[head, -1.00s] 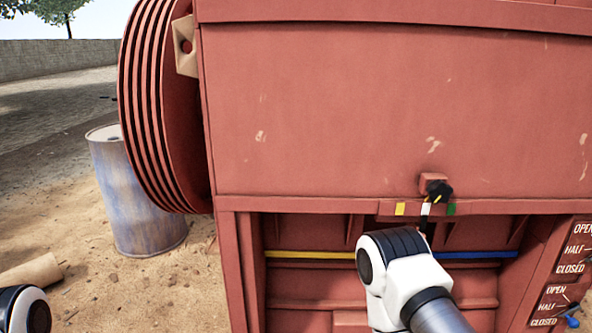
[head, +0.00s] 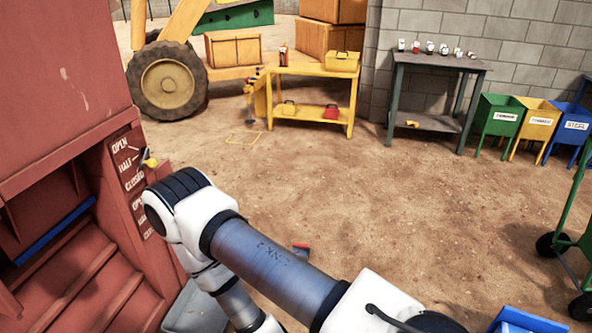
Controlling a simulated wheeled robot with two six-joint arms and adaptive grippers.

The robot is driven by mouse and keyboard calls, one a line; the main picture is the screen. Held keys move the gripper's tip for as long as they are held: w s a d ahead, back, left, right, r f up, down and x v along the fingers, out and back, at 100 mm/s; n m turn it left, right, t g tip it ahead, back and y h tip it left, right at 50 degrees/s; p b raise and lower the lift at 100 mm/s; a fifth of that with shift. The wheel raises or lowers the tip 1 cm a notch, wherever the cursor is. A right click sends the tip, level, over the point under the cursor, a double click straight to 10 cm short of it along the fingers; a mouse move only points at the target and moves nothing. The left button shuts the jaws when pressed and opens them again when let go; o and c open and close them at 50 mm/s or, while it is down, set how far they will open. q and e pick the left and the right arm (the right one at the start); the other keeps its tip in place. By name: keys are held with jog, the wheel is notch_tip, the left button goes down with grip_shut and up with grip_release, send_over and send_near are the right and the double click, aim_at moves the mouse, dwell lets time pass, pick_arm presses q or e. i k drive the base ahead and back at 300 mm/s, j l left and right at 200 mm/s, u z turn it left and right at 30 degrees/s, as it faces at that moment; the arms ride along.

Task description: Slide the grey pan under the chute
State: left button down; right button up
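The red crusher (head: 60,75) fills the left of the head view. Its lower opening shows stepped red plates (head: 75,285) and a blue strip (head: 55,230); I cannot tell which part is the chute. A light grey pan-like container (head: 190,312) shows partly at the bottom edge, beside the crusher's lower right corner. My arm covers part of it and the frame cuts it off. My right arm reaches in from the bottom right and bends down in front of the crusher; its gripper is out of sight. My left gripper is not in view.
A lever panel (head: 130,175) marked open, half and closed is on the crusher beside my arm. A small dark red and blue object (head: 301,250) lies on the sand. A yellow bench (head: 310,70), dark table (head: 435,65) and coloured bins stand behind. The middle ground is clear.

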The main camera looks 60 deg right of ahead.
aim_at(213, 320)
jog(key=z, duration=1)
jog(key=i+l, duration=0.15)
jog(key=i, duration=0.65)
jog(key=i+l, duration=0.15)
jog(key=i, duration=0.6)
